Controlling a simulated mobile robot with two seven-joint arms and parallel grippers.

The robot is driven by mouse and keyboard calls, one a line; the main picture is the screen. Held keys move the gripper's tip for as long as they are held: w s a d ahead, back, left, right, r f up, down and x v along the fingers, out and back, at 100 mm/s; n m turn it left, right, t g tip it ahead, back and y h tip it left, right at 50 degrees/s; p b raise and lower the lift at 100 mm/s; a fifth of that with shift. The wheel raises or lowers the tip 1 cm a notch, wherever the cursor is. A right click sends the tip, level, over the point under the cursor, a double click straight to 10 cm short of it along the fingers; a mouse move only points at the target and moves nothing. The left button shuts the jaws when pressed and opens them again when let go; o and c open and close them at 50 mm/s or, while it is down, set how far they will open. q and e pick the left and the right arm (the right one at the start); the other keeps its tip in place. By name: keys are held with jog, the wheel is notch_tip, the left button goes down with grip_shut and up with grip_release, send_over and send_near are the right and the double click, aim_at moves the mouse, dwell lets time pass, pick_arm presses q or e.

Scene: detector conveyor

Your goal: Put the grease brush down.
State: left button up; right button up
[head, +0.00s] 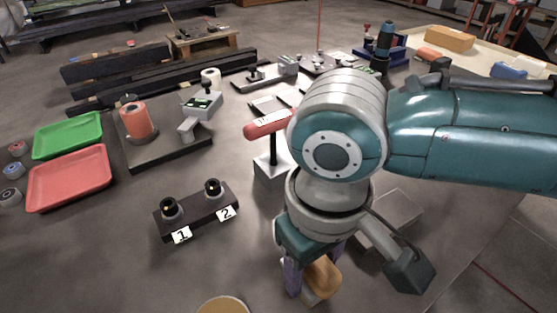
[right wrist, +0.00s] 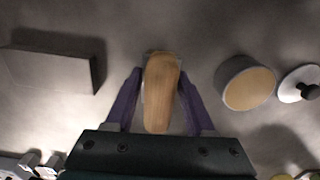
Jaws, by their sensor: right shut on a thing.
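The grease brush (head: 324,276) has a tan wooden body and shows below my right wrist in the head view. My right gripper (head: 310,284) is shut on it and points down near the front of the table (head: 120,275). In the right wrist view the brush (right wrist: 161,100) lies between the two purple fingers of the gripper (right wrist: 160,76), its length along the picture's vertical. A pale part shows at its far end. Whether the brush touches the table is hard to tell. My left gripper is not in view.
A round tin with a tan top (right wrist: 248,88) stands right of the brush in the wrist view, with a white knobbed disc (right wrist: 299,84) beyond it. A grey block (right wrist: 48,70) lies left. A numbered two-socket holder (head: 196,211) stands left in the head view.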

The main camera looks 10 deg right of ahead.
jog(key=shift+f, duration=0.1)
jog(key=o, duration=1.2)
notch_tip(320, 180, up, 12)
jog(key=shift+r+p, duration=0.15)
jog(key=shift+p, duration=0.55)
jog(key=s+a+f+t+y, duration=0.1)
jog(key=s+a+f+y, duration=0.1)
jog(key=s+a+y, duration=0.25)
jog(key=s+d+t+h, duration=0.1)
jog(key=s+d, duration=0.1)
jog(key=d, duration=0.2)
jog(key=s+d+f+m+h, duration=0.1)
jog(key=s+d+h, duration=0.1)
jog(key=d, duration=0.3)
jog(key=s+d+f+m+t+h, duration=0.1)
jog(key=s+d, duration=0.2)
jog(key=d, duration=0.1)
jog(key=shift+s+d+t, duration=0.1)
jog(key=shift+d+t, duration=0.2)
jog(key=shift+d, duration=0.05)
